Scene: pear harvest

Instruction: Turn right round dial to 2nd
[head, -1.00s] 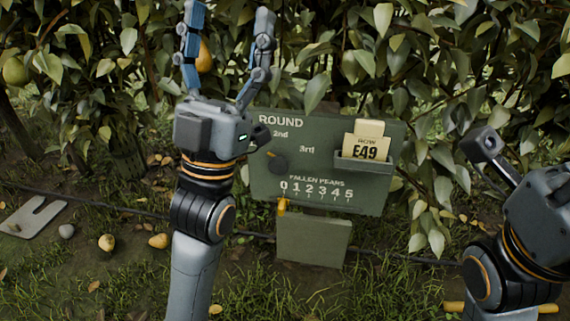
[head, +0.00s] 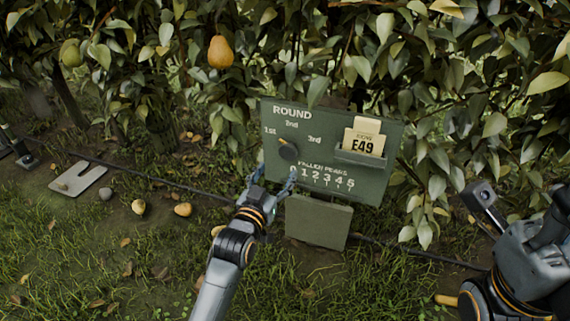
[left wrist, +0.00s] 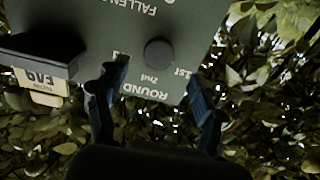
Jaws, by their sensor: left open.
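The green board (head: 325,190) stands upright before the hedge. Its round dark dial (head: 288,150) sits at left, with 1st, 2nd and 3rd printed around it. A small pale mark on the dial's rim appears to face upper left, toward 1st. My left gripper (head: 273,177) is open and empty, just below the dial in the head view. In the left wrist view the board is upside down, and the dial (left wrist: 158,52) shows between the spread fingers (left wrist: 157,88), apart from both. My right gripper (head: 482,197) is partly in view at the right edge; its fingers are unclear.
A row card reading E49 (head: 363,143) sits in a holder at the board's right. The fallen-pears scale (head: 325,180) runs below the dial. Fallen pears (head: 138,207) lie on the grass at left; one pear (head: 220,51) hangs above. A cable (head: 165,184) crosses the ground.

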